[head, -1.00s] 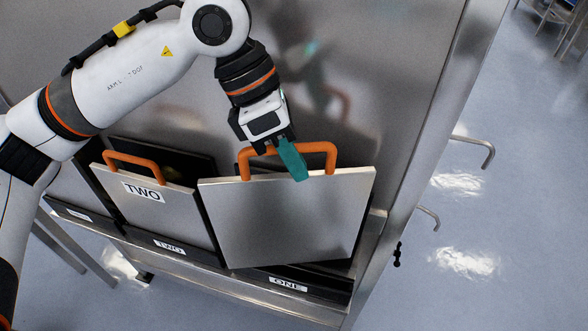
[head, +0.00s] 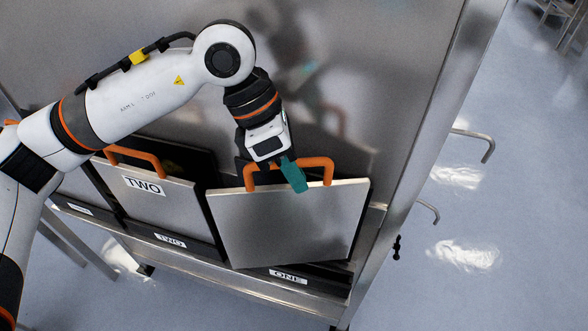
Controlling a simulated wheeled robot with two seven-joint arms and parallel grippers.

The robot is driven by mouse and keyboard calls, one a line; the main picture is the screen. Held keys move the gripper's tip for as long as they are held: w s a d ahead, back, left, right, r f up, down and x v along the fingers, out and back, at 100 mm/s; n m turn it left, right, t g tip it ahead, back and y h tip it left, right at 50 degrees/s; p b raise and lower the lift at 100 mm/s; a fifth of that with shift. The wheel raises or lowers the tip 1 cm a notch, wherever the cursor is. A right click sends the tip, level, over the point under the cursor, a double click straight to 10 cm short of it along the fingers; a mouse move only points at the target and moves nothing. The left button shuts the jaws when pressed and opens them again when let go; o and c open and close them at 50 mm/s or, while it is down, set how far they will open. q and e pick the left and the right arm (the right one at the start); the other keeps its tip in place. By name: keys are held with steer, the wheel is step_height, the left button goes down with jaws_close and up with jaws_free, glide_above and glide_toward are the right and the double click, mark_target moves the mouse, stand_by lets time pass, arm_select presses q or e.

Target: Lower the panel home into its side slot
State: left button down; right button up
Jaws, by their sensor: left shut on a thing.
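A plain metal panel (head: 288,225) with an orange handle (head: 319,164) hangs tilted over the right slot, whose label (head: 289,276) reads ONE. My left gripper (head: 290,172), with teal fingers, is shut on the orange handle from above. The panel's lower edge is close to the dark slot rail; I cannot tell whether it has entered the slot. My right gripper is not in view.
Panel TWO (head: 158,203), with its own orange handle (head: 136,159), stands in the slot to the left. A steel wall (head: 370,80) rises behind, and a steel upright (head: 418,150) borders the right.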

arm_select(q)
steer(key=shift+f, duration=0.1)
steer(key=c, duration=1.5)
jaws_free()
steer(key=shift+o, duration=0.2)
steer(key=shift+r+p, duration=0.8)
steer(key=shift+p, duration=0.05)
steer(key=b+v, duration=0.1)
steer(key=v, duration=1)
steer(key=shift+a+r+b, duration=0.25)
steer(key=shift+a+b, duration=0.05)
steer(key=shift+b, duration=0.1)
